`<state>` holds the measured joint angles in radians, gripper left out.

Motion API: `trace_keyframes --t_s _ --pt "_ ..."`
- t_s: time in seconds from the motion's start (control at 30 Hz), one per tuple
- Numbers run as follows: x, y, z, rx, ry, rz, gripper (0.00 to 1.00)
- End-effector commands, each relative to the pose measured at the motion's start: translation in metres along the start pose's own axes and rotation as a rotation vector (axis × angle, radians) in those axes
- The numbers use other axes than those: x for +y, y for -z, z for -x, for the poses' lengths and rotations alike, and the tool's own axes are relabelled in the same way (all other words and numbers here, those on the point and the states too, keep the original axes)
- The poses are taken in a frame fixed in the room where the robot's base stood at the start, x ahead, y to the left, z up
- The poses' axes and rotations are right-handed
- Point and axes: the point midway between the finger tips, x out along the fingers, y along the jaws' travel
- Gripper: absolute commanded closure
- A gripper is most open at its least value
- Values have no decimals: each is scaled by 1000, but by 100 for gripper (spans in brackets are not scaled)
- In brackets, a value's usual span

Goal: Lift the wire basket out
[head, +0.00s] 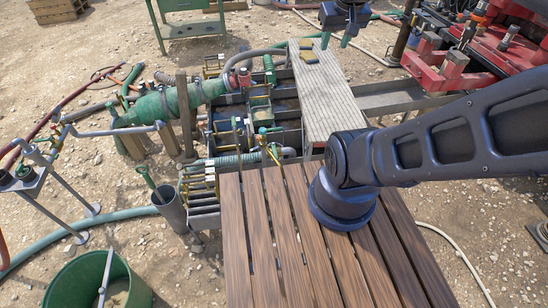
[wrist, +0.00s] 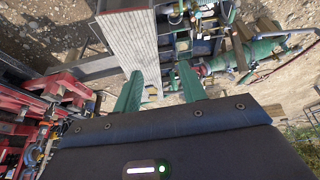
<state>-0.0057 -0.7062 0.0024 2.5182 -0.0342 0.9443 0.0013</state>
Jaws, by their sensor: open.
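The mud tank (head: 290,138) is at the centre of the head view, a dark open frame with several compartments, pipes and fittings. I cannot clearly pick out the wire basket in either view. My gripper (head: 336,40) is at the top of the head view, beyond the far end of the pale grated walkway. Its green fingers are apart, with nothing seen between them. In the wrist view the open gripper (wrist: 160,82) shows from behind, with the pale walkway (wrist: 134,48) ahead and tank parts to the right.
A wooden slatted deck (head: 290,240) fills the near middle. Red machinery (head: 450,65) stands at the upper right. A green hose-like cylinder (head: 175,104) lies left of the tank. A green tub (head: 75,280) is at the lower left. Stony ground is open around the edges.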

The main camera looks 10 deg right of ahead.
Motion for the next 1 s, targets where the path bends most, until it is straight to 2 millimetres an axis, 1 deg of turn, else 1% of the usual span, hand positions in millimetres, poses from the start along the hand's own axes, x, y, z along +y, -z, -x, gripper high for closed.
trace_keyframes --t_s 0.03,0.27,0.57,0.77,1.0 --pt "2 9 -5 -13 -11 14 59" --pt "11 53 -31 -59 -80 99 59" --pt "17 109 -76 -112 -160 226 59" --pt "16 144 -113 -145 -206 318 59" --pt "11 182 -165 -181 -251 438 59"
